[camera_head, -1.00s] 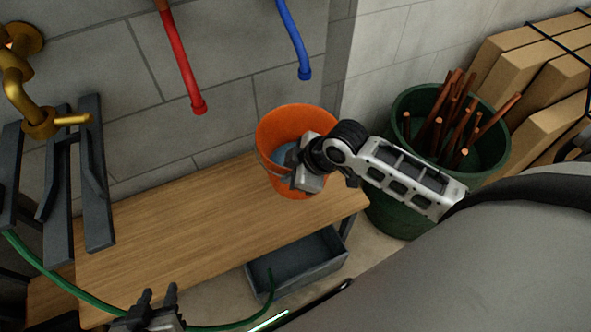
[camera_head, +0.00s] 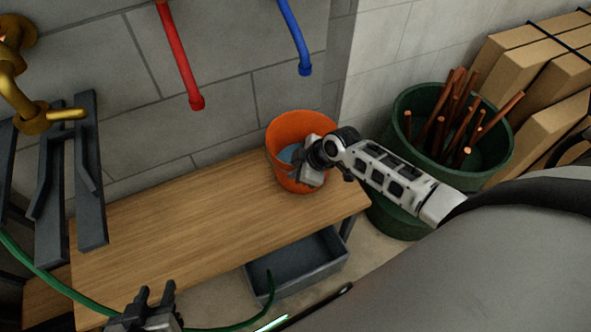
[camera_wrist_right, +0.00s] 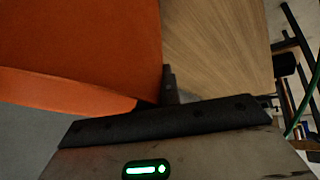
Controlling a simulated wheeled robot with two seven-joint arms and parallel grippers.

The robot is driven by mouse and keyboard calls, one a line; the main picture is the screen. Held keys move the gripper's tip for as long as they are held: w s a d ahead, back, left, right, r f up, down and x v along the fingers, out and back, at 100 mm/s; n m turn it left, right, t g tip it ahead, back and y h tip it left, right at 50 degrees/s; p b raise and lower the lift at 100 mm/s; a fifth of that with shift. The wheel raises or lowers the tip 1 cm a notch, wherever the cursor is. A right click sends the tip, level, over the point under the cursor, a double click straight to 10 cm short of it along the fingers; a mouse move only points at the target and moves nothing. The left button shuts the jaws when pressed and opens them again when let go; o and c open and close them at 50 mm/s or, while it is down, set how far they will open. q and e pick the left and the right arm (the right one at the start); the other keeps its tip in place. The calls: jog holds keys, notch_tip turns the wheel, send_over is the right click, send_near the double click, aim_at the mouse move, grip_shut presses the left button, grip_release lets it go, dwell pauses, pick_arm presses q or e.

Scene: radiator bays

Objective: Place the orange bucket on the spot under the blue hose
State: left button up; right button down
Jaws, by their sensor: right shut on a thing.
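The orange bucket (camera_head: 292,128) is upright near the right end of the wooden bench (camera_head: 190,225), with something bluish inside. It is below the open end of the blue hose (camera_head: 304,66); I cannot tell whether its base touches the wood. My right gripper (camera_head: 308,160) is shut on the bucket's near right side. In the right wrist view the bucket wall (camera_wrist_right: 80,45) fills the upper left, beside a dark finger. My left gripper (camera_head: 156,294) is open and empty at the bench's front edge, lower left. The spot itself is not visible.
A red hose (camera_head: 180,60) hangs left of the blue one. A brass tap (camera_head: 35,115) and dark radiator bars (camera_head: 92,170) stand left. A green bin (camera_head: 400,125) with copper pipes is right. A grey tray (camera_head: 300,265) sits below; a green hose (camera_head: 50,280) crosses lower left.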

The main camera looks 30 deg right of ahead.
jog(key=shift+w+r, duration=0.15)
jog(key=shift+r, duration=0.05)
jog(key=c, duration=1.6)
grip_release()
jog(key=shift+f, duration=0.15)
jog(key=shift+s, duration=0.2)
jog(key=p+v, duration=0.2)
jog(key=v, duration=0.9)
jog(key=s+a+f+m+t+h, duration=0.1)
jog(key=s+a+f+m+t, duration=0.1)
jog(key=s+a+m+t, duration=0.3)
jog(key=s+a+m, duration=0.3)
jog(key=s+a, duration=0.2)
jog(key=a, duration=0.1)
jog(key=shift+s+f+m, duration=0.15)
jog(key=shift+s+m, duration=0.15)
